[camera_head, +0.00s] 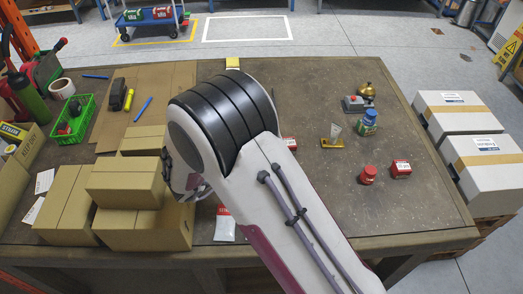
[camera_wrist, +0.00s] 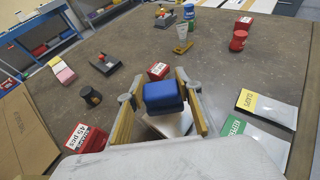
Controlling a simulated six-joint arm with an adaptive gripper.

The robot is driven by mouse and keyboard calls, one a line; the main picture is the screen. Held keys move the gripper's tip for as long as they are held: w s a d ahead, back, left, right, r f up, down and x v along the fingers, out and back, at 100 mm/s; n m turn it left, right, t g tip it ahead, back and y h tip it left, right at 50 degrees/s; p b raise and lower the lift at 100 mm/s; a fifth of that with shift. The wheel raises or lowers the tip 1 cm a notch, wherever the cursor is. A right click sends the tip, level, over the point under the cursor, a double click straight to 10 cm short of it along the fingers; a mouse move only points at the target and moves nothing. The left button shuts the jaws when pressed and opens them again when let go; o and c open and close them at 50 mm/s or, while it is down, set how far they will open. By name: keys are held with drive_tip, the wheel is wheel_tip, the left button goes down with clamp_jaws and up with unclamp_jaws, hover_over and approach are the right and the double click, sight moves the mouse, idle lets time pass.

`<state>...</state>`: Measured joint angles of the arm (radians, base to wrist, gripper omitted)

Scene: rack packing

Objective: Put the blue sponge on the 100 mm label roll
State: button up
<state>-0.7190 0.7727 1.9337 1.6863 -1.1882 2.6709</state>
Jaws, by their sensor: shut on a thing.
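The blue sponge (camera_wrist: 163,96) is between the two fingers of my gripper (camera_wrist: 160,102) in the wrist view. The fingers are shut on its sides, and it is held over the table. A pale flat surface shows just below it; I cannot tell what that is. In the head view my arm hides the gripper and the sponge. A white roll with a brown core (camera_head: 62,88), which looks like the label roll, lies at the left of the table in the head view, beside the green basket. Its size cannot be read. I do not see it in the wrist view.
Stacked cardboard boxes (camera_head: 127,190) stand at the front left. A green basket (camera_head: 76,122) is near the roll. A red jar (camera_head: 368,174), a blue bottle (camera_head: 369,118) and a bell (camera_head: 366,90) stand at the right. A black jar (camera_wrist: 91,96) and packets (camera_wrist: 266,109) lie around my gripper.

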drive_tip(key=shift+f, duration=0.45)
drive_tip(key=shift+f, duration=0.1)
drive_tip(key=o, duration=1)
drive_tip(key=shift+s+a+r, duration=0.1)
drive_tip(key=shift+r, duration=0.1)
drive_tip(key=v, duration=1.1)
drive_tip(key=shift+s+a, duration=0.3)
